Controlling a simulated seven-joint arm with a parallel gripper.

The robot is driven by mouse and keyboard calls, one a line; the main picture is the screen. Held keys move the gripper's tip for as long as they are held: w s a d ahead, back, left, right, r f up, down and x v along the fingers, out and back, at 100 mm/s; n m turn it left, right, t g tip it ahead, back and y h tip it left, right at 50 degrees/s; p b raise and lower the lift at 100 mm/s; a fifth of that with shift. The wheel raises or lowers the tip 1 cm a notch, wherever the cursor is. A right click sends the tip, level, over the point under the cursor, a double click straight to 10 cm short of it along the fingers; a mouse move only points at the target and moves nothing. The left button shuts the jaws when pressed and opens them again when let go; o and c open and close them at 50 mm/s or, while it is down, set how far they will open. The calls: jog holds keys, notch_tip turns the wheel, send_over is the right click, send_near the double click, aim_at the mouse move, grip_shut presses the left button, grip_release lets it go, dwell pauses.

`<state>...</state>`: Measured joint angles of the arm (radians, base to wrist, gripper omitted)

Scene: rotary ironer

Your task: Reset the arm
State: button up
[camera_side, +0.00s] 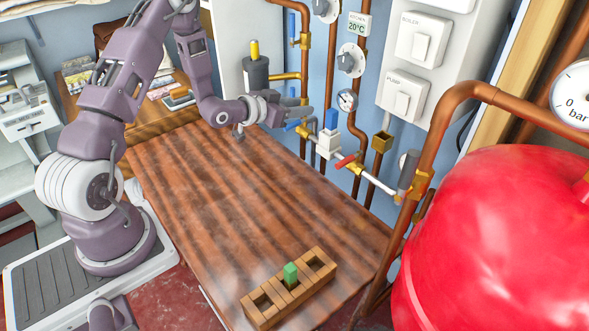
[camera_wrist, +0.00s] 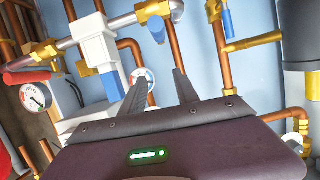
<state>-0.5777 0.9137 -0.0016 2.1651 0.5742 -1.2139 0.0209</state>
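My gripper (camera_wrist: 160,90) shows in the wrist view as two dark fingers standing apart with nothing between them. In the side view my gripper (camera_side: 305,110) is at the far end of the wooden table, held above it and facing the pipework on the wall. A white valve body with a blue part (camera_side: 329,138) is close beside it, to its lower right. The same white fitting (camera_wrist: 98,48) is left of the fingers in the wrist view. I cannot tell whether the fingers touch any pipe.
The wooden table (camera_side: 215,205) is mostly clear. A wooden rack (camera_side: 262,308) with a green block (camera_side: 291,274) sits at its near end. Copper pipes (camera_side: 304,60), a gauge (camera_side: 347,100) and a red-handled valve (camera_side: 346,161) line the wall. A large red tank (camera_side: 500,240) stands at right.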

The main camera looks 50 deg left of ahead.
jog(key=s+d+r+g+y, duration=0.1)
jog(key=d+r, duration=0.1)
jog(key=r, duration=0.3)
jog(key=s+d+r+g, duration=0.2)
jog(key=r, duration=0.3)
jog(key=s+d+r+g+y, duration=0.1)
jog(key=s+d+r, duration=0.2)
jog(key=s, duration=0.2)
jog(key=s+d+r+g, duration=0.1)
jog(key=s+d+r, duration=0.15)
jog(key=s, duration=0.25)
jog(key=s+d+g+h, duration=0.1)
jog(key=s+d, duration=0.3)
jog(key=s, duration=0.7)
jog(key=s+d+r+g+h, duration=0.1)
jog(key=s+d+g, duration=0.2)
jog(key=s, duration=0.8)
jog(key=shift+s+d+r, duration=0.15)
jog(key=shift+d, duration=0.65)
